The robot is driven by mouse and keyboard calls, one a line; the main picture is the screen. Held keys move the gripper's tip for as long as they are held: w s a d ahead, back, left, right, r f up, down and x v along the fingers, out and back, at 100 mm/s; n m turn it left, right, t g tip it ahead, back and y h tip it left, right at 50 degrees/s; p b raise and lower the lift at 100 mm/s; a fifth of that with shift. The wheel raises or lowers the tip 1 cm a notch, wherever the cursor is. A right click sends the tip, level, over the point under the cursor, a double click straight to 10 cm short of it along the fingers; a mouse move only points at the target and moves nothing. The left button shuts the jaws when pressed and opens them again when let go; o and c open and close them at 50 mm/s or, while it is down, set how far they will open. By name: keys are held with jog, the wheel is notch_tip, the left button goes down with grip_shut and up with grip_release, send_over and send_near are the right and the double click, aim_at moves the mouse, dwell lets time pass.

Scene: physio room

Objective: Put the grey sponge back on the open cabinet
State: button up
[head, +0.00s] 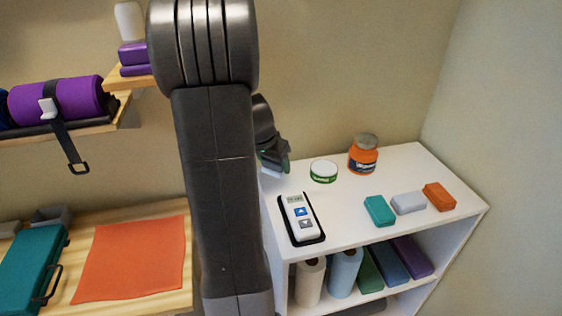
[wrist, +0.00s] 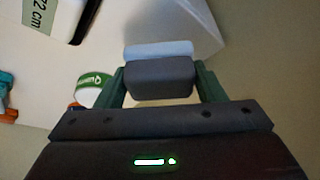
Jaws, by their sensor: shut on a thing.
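The grey sponge (wrist: 160,80) is between the two green fingers of my gripper (wrist: 160,72) in the wrist view. Its near side is dark, and a paler strip shows at its far edge. My gripper (head: 275,160) is shut on it, by the back left corner of the open cabinet's white top (head: 345,230) in the head view. The white top (wrist: 115,40) also shows in the wrist view.
On the cabinet top are a white device on a black base (head: 301,218), a green-white tape roll (head: 323,171), an orange jar (head: 363,155), and teal (head: 379,211), pale grey (head: 408,202) and orange (head: 439,196) blocks. The shelf below holds rolls and blocks. A wooden bench (head: 120,212) stands left.

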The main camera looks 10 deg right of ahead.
jog(key=shift+w+d, duration=1.15)
jog(key=shift+w, duration=0.05)
jog(key=shift+w+d+f, duration=0.1)
jog(key=shift+w+d, duration=0.15)
jog(key=shift+w, duration=0.05)
jog(key=shift+f+p, duration=0.35)
jog(key=shift+f, duration=1.3)
jog(key=shift+f, duration=0.1)
jog(key=o, duration=1)
jog(key=shift+c, duration=0.2)
jog(key=shift+r, duration=0.25)
jog(key=v, duration=0.7)
jog(key=shift+s+a+r, duration=0.1)
jog(key=shift+s, duration=0.05)
